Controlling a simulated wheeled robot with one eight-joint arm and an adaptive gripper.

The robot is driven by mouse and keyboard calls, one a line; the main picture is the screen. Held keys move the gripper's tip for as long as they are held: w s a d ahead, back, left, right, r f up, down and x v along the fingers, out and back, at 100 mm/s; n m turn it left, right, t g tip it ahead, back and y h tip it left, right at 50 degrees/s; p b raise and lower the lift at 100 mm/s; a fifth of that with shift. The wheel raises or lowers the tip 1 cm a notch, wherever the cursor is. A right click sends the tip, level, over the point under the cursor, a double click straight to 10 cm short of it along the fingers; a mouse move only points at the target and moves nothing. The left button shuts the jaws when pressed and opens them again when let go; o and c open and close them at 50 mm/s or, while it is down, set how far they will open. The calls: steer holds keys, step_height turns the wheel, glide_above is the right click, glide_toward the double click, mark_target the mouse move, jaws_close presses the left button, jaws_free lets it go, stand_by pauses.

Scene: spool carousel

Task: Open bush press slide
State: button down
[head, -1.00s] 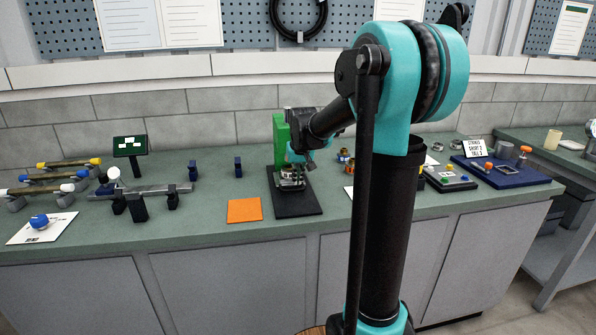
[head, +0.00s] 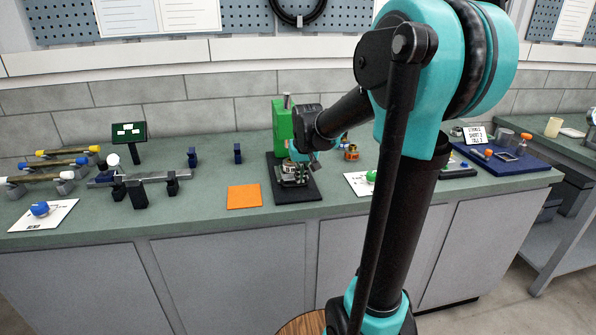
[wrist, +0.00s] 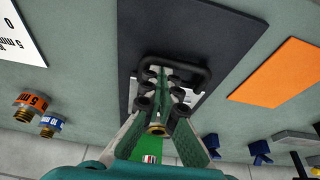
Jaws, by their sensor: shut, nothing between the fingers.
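The bush press has a green column (head: 283,124) and a black base plate (head: 306,195) on the green-grey bench. My gripper (head: 296,154) reaches in from the right, low over the press in front of the column. In the wrist view my gripper (wrist: 165,76) has its fingers together, pointing at the base plate (wrist: 132,30). A black bar handle (wrist: 182,57) crosses around the fingertips; whether they touch it I cannot tell. Pale metal shows beside the fingers, and the slide itself is mostly hidden by them. A brass ring (wrist: 157,130) shows between the finger linkages.
An orange mat (head: 244,197) lies left of the press. Black stands (head: 238,153) and a grey bar fixture stand further left. Two banded bushes (wrist: 30,106) stand on the bench near a white card. A blue tray (head: 512,160) is at the right.

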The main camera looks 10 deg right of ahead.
steer(key=s, duration=0.5)
steer(key=shift+s, duration=0.4)
